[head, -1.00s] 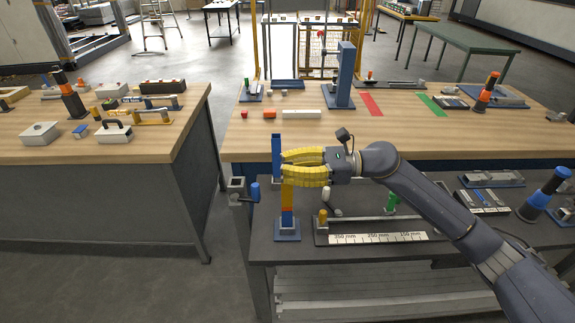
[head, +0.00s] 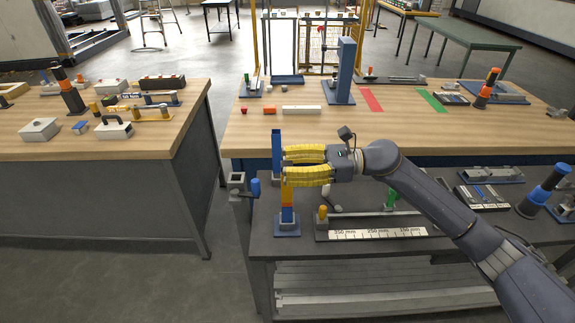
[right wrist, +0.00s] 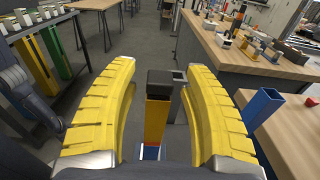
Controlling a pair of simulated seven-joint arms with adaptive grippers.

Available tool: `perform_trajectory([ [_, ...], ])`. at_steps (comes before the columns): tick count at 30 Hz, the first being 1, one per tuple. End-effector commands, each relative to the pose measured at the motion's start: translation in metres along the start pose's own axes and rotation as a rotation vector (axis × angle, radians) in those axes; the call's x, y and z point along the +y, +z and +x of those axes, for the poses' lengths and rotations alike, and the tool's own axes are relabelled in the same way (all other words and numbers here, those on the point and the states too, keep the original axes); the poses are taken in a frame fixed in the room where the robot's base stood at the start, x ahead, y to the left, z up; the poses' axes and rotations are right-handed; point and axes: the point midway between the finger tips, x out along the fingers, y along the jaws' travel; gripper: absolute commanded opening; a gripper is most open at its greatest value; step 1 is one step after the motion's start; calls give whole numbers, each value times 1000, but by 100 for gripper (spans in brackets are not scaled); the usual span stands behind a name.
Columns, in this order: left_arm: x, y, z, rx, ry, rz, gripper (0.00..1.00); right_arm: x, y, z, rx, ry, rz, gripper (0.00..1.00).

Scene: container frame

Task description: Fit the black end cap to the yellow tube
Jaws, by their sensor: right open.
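The yellow tube (head: 287,197) stands upright in a blue-footed stand near the left end of the dark lower bench. In the right wrist view, the tube (right wrist: 155,122) rises between my fingers, with the black end cap (right wrist: 160,83) on its top. I cannot tell how fully the cap is seated. My right gripper (head: 284,164) is open around the top of the tube, with its yellow fingers apart on either side. A visible gap separates the fingers from the cap in the right wrist view (right wrist: 160,100). In the head view the fingers hide the cap. My left gripper is not in view.
A blue upright post (head: 276,147) stands just behind the tube. A grey vise-like fixture (head: 238,183) is on the bench's left corner. A rail with a length scale (head: 378,233) lies to the right. The wooden bench (head: 440,138) is behind.

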Motion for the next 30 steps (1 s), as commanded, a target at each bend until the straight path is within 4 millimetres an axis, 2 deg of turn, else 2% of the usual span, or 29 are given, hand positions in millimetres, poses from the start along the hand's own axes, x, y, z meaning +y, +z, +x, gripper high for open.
perform_trajectory([
  [12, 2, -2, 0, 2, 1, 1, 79, -1, -1, -68, 2, -4, 1, 48],
  [18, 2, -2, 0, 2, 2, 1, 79, 0, -1, -96, 2, -2, 1, 48],
  [24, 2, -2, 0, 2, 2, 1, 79, 0, -1, -110, 1, -1, 1, 48],
  [30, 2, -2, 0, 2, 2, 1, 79, 0, -1, -115, 1, -1, 0, 48],
])
